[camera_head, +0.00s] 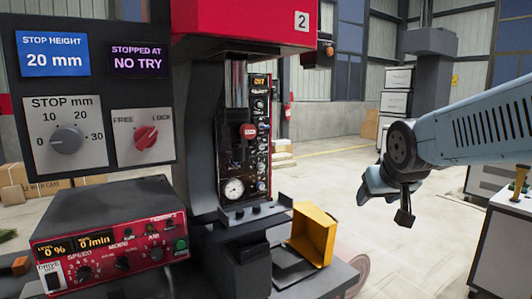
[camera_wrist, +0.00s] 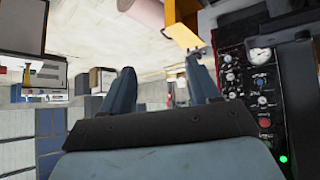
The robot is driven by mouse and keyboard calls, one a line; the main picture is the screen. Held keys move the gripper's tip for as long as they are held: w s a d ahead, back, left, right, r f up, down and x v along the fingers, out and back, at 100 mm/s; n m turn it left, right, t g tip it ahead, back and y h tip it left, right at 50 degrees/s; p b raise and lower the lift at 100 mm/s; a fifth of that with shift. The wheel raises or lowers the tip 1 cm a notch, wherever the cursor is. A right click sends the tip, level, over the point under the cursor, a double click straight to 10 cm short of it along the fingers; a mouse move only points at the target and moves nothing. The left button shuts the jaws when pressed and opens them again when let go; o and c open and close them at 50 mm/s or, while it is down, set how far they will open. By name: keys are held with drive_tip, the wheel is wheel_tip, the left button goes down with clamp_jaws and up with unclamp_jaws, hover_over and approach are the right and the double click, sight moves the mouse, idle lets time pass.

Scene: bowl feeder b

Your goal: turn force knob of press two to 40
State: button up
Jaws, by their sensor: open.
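Press two (camera_head: 240,27) has a red head with a "2" plate. Its narrow dark control panel (camera_head: 254,140) has a small orange display (camera_head: 259,81), several small knobs and a red button (camera_head: 248,131). A round white gauge (camera_head: 234,189) sits low beside it. The labels are too small to tell which knob is the force knob. My gripper (camera_head: 388,203) is to the right of the press, apart from it, in free air. In the wrist view my gripper (camera_wrist: 163,65) is open and empty; the control panel (camera_wrist: 243,90) lies to the right of its fingers.
A grey panel with a stop height display (camera_head: 54,55), a stop knob (camera_head: 67,139) and a red lock knob (camera_head: 146,138) stands at left. Below is a red feeder controller (camera_head: 110,245). A yellow bin (camera_head: 313,233) stands before the press. Floor between press and gripper looks clear.

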drive_tip(key=w+a+r+n+t+y, duration=0.1)
drive_tip(key=w+a+t, duration=0.2)
drive_tip(key=w, duration=0.9)
drive_tip(key=n+t+y, duration=0.5)
drive_tip(key=t+y, duration=0.2)
drive_tip(key=y, duration=0.5)
approach(262, 149)
drive_tip(key=x, duration=0.8)
drive_tip(key=shift+w+a+r, duration=0.1)
drive_tip(key=shift+w, duration=0.2)
drive_tip(key=shift+c, duration=0.4)
